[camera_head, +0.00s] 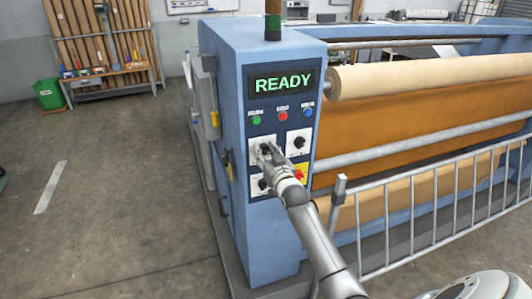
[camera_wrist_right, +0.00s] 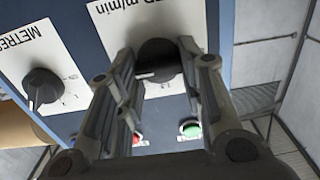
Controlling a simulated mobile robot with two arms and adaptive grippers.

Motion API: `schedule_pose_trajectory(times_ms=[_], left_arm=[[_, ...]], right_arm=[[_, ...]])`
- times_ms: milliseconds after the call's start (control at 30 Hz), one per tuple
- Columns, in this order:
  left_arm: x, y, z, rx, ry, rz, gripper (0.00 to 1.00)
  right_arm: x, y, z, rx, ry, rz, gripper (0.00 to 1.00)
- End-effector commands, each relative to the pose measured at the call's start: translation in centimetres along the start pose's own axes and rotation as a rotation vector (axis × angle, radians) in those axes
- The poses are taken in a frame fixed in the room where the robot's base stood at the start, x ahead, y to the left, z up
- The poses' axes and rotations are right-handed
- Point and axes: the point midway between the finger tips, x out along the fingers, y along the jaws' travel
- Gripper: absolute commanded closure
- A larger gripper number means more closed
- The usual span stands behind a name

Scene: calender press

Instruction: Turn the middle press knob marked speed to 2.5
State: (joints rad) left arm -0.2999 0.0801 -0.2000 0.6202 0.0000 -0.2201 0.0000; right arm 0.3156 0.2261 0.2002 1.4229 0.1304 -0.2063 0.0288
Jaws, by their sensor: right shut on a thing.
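The speed knob (camera_wrist_right: 157,62) is a dark round knob on a white plate that reads "m/min", upside down in the right wrist view. A white pointer line shows on its edge. My right gripper (camera_wrist_right: 158,72) has its two fingers on either side of this knob and is shut on it. In the head view my right gripper (camera_head: 265,150) reaches the left plate of the upper knob row and covers most of the knob. The scale numbers around the knob are hidden or too small to read. My left gripper is not in view.
The metres knob (camera_wrist_right: 42,86) sits beside it, and also shows in the head view (camera_head: 299,143). A lower knob (camera_head: 262,184) and a red stop button (camera_head: 299,175) are close below. The display (camera_head: 282,82) reads READY. A railing (camera_head: 410,215) stands right of my arm.

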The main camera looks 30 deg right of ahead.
Motion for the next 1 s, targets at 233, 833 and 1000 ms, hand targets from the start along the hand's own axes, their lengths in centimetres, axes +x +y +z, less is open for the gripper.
schedule_pose_trajectory(times_ms=[233, 833, 1000], left_arm=[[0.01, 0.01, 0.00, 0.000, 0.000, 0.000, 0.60], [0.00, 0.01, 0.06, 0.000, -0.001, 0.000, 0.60], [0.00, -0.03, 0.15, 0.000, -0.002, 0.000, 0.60]], right_arm=[[-0.05, -0.04, 0.35, 0.010, -0.007, 0.000, 0.88], [-0.02, -0.01, 0.11, 0.007, -0.002, 0.000, 0.43], [-0.56, -0.01, 0.16, 0.006, -0.003, 0.000, 0.43]])
